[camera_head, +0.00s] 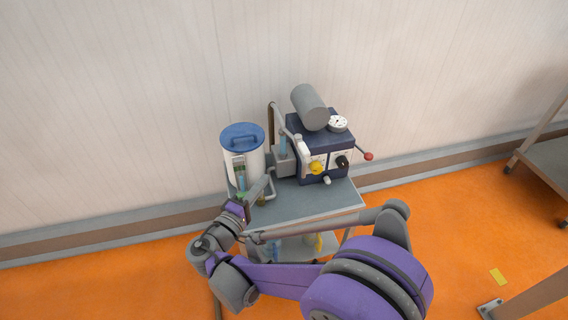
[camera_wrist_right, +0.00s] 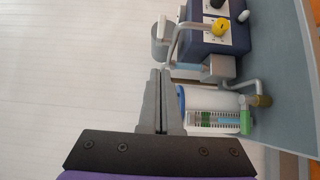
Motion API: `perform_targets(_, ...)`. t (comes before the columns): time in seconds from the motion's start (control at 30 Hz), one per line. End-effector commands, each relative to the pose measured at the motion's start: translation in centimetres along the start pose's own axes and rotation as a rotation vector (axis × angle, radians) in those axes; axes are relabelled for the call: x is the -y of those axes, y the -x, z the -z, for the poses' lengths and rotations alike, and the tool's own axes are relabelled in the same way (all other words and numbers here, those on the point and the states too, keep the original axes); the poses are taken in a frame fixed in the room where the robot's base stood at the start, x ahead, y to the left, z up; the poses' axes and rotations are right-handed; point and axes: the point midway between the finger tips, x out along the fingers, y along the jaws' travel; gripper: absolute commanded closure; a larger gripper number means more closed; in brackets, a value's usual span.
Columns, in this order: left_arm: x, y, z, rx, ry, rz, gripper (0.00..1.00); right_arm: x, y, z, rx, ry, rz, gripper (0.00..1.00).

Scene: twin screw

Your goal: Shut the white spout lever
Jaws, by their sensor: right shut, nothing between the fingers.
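A bench unit (camera_head: 322,150) with a dark blue body stands on a small grey-topped cart. A small white lever-like piece (camera_head: 302,148) is on the unit's left front, by a pale pipe. A second small white knob (camera_head: 327,180) sticks out at its lower front; it also shows in the wrist view (camera_wrist_right: 243,16). I cannot tell for sure which is the spout lever, or its position. My right gripper (camera_head: 265,180) is shut and empty, in front of the white canister, left of the unit. Its closed fingers show in the wrist view (camera_wrist_right: 162,75). My left gripper is out of view.
The white canister (camera_head: 229,158) with a blue lid stands at the cart's left; a bent pipe runs beside it. A yellow knob (camera_head: 316,168) and a red-tipped lever (camera_head: 368,156) are on the unit. The cart top (camera_head: 315,202) is bare in front.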

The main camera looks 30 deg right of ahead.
Motion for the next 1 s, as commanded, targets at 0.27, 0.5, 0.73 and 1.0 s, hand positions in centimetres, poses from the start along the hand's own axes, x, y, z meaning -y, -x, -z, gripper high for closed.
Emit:
perform_targets(0.27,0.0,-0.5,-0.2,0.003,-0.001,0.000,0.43,0.1,-4.3,-0.1,0.006,0.000,0.000,1.00)
perform_targets(0.5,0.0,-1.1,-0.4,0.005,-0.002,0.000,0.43,0.1,-9.5,-0.1,0.005,0.001,0.000,1.00)
perform_targets(0.73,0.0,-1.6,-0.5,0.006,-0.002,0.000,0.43,0.1,-11.9,-2.2,0.003,0.000,0.001,1.00)
perform_targets(1.0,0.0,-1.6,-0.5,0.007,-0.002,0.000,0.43,0.0,-12.6,-2.9,0.000,-0.001,0.001,1.00)
